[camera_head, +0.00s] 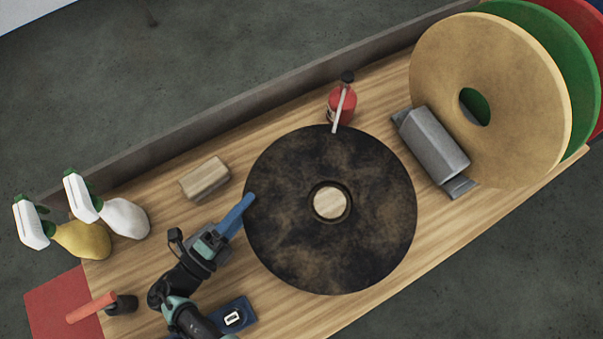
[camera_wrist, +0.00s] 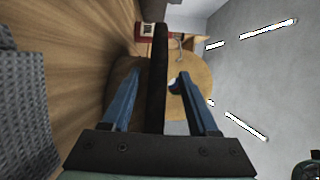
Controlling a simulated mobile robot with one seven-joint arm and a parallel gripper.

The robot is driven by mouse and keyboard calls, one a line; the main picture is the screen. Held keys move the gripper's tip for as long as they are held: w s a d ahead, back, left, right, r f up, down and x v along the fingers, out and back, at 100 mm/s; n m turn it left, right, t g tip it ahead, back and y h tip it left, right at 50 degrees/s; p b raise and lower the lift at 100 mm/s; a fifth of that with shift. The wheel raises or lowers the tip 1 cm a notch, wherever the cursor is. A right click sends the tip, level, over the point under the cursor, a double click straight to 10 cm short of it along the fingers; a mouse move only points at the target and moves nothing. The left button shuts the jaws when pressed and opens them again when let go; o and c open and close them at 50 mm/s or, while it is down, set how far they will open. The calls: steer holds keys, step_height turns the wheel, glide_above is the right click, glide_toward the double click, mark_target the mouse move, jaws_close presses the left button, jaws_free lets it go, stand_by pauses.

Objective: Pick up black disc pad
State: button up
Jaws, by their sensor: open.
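The black disc pad (camera_head: 285,240), mottled dark brown, lies flat over the wooden table, with a round centre hole showing wood. In the wrist view the disc (camera_wrist: 157,80) appears edge-on as a dark upright band. My gripper (camera_head: 249,199) is at the disc's left edge in the head view, with blue fingers. In the wrist view my gripper (camera_wrist: 157,78) is open, with one finger on each side of the disc's rim and visible gaps. One finger appears to be between the disc and the tabletop. Exact fingertip contact cannot be told.
A wooden block (camera_head: 204,180), two spray bottles (camera_head: 120,217) (camera_head: 82,240) and a red-handled tool (camera_head: 92,307) are on the left. A red bottle (camera_head: 342,103) stands behind the disc. A grey block (camera_head: 432,143) and large beige disc (camera_head: 500,60) are right. A dark rail (camera_head: 250,95) runs behind.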

mark_target(257, 194)
steer(key=shift+x, duration=1.85)
steer(key=shift+a+f, duration=0.1)
steer(key=shift+f, duration=0.05)
jaws_close()
